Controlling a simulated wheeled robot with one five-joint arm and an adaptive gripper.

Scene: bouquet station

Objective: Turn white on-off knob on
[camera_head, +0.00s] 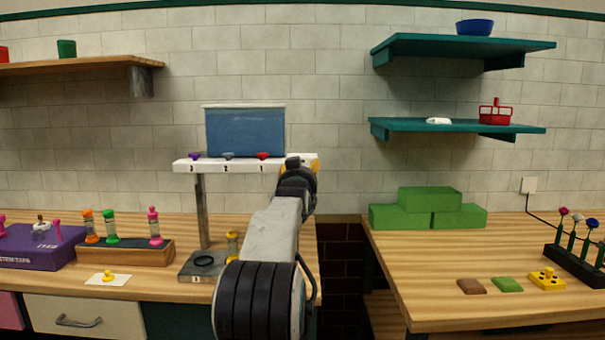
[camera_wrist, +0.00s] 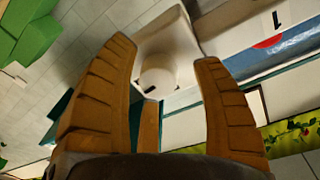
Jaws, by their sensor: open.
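The white on-off knob (camera_wrist: 158,76) shows in the wrist view as a round white cap with a small dark mark near its lower edge. It sits on the white end of the dispenser bar. My gripper (camera_wrist: 165,54) is open, with one orange-brown finger on each side of the knob. Gaps show between the fingers and the knob. In the head view my gripper (camera_head: 300,163) is at the right end of the white bar (camera_head: 212,168), beside label 1. The knob is hidden behind my gripper there.
A blue tank (camera_head: 245,133) stands above the bar, with purple, grey and red pieces along the bar. A wooden rack (camera_head: 125,254) with colored bottles is at left. Green blocks (camera_head: 430,200) stand on the right table (camera_head: 430,290). A gap separates the two counters.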

